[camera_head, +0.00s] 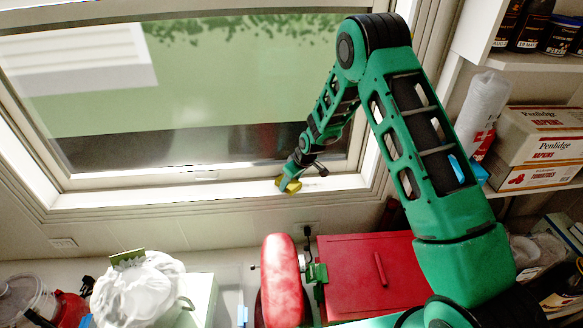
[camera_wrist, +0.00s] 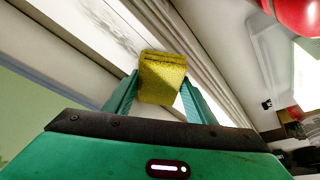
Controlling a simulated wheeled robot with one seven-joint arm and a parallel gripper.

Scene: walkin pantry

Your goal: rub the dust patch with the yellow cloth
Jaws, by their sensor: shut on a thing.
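My gripper (camera_head: 291,178) reaches down to the window sill (camera_head: 240,190) at the end of my green arm. It is shut on the yellow cloth (camera_head: 289,187), a folded, block-like piece. In the wrist view the cloth (camera_wrist: 163,80) sits between the two green fingers (camera_wrist: 158,88) and sticks out beyond their tips over the pale sill (camera_wrist: 150,35). Grey smudges that look like the dust patch (camera_wrist: 115,25) show on the sill beyond the cloth, up and to the left. The cloth appears apart from these smudges. I cannot tell whether it touches the sill.
The window glass (camera_head: 200,90) rises behind the sill. Below stand a red box (camera_head: 370,270), a red rounded object (camera_head: 281,280) and a white bag (camera_head: 140,290). Shelves with cartons (camera_head: 540,135) and bottles are at the right. The sill left of my gripper is clear.

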